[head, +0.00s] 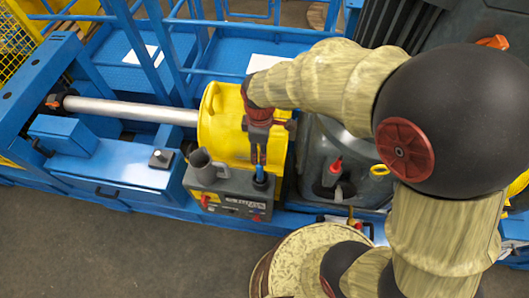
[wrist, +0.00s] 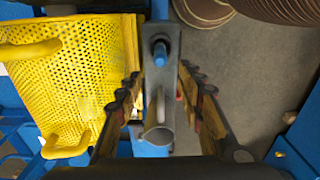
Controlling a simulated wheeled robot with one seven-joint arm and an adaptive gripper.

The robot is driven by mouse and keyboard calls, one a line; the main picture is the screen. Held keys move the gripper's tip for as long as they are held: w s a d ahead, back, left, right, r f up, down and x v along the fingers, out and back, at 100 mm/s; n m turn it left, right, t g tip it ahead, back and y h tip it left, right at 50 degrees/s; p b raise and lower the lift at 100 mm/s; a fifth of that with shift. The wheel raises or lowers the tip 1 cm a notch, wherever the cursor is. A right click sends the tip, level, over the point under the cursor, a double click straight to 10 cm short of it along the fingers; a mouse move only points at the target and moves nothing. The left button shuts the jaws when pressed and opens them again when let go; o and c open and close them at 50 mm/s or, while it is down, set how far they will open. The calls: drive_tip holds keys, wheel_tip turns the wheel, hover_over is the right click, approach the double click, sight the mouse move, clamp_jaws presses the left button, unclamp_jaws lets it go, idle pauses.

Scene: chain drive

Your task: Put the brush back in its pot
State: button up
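A grey, open-topped pot (head: 200,165) stands on the left part of a grey box top (head: 232,182). It also shows in the wrist view (wrist: 158,135), between my fingers near the bottom. A small blue upright piece (head: 260,174), which may be the brush handle, stands at the right end of the same box top; in the wrist view (wrist: 160,53) it is just beyond the fingertips. I cannot make out bristles. My gripper (head: 258,156) points down above the blue piece. In the wrist view its fingers (wrist: 166,82) are apart, with nothing held between them.
A yellow perforated guard (wrist: 60,85) lies close beside the box. A silver shaft (head: 130,110) runs left from the yellow drum cover (head: 222,125). A red-topped item (head: 335,165) and a yellow ring (head: 380,170) are to the right.

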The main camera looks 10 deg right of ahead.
drive_tip(key=s+d+r+m+t, duration=0.1)
drive_tip(key=s+d+r+m, duration=0.3)
drive_tip(key=r, duration=0.3)
drive_tip(key=s+d+r+m+t, duration=0.2)
drive_tip(key=s+d+r+m, duration=0.2)
drive_tip(key=r, duration=0.3)
drive_tip(key=s+d+r+m+t, duration=0.2)
drive_tip(key=s+d+r+m, duration=0.1)
drive_tip(key=r+m, duration=0.3)
drive_tip(key=shift+s+d+r, duration=0.4)
drive_tip(key=shift+s+r, duration=0.15)
drive_tip(key=shift+r, duration=0.35)
wheel_tip(320, 180, down, 14)
drive_tip(key=b, duration=1.4)
wheel_tip(320, 180, up, 10)
drive_tip(key=p, duration=0.6)
drive_tip(key=shift+r, duration=0.25)
